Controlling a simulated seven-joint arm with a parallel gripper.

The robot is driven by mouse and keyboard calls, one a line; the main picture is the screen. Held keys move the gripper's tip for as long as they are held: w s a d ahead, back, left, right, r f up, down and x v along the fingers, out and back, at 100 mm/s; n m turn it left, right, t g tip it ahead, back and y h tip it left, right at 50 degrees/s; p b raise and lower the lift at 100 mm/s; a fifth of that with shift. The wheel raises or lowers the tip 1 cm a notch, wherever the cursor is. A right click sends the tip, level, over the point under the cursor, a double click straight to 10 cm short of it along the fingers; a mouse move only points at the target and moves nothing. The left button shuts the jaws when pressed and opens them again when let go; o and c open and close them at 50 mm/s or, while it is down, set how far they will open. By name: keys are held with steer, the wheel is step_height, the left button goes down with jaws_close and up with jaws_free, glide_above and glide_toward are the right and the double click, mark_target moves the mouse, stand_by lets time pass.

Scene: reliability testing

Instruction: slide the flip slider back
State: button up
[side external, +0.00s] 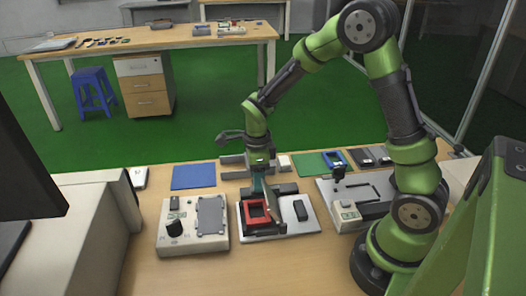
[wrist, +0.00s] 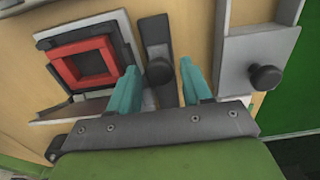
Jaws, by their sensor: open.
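A small test fixture with a pale metal plate (side external: 283,229) stands in the middle of the wooden bench in the side view. It carries a red square frame (side external: 257,211) set in a dark surround. In the wrist view the red frame (wrist: 84,63) is at the upper left. A dark bar (wrist: 156,35) with a round black knob (wrist: 160,71) lies to its right. My gripper (wrist: 155,55) is open, its teal fingers on either side of the knob in that view. I cannot tell whether they touch it. In the side view my gripper (side external: 264,188) points down behind the red frame.
A box with a black dial (side external: 174,226) and grey panel stands left of the fixture. A unit with a dark lever (side external: 338,173) stands to its right. A blue mat (side external: 193,177) lies behind. The wrist view shows another knob (wrist: 265,77) on a grey plate at right.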

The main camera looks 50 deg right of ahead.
steer(key=shift+r, duration=2.3)
step_height(320, 180, up, 3)
steer(key=m, duration=0.5)
steer(key=shift+f+m, duration=0.1)
steer(key=shift+m, duration=0.2)
steer(key=shift+f, duration=3.7)
steer(key=shift+r, duration=2.3)
steer(key=shift+d, duration=0.1)
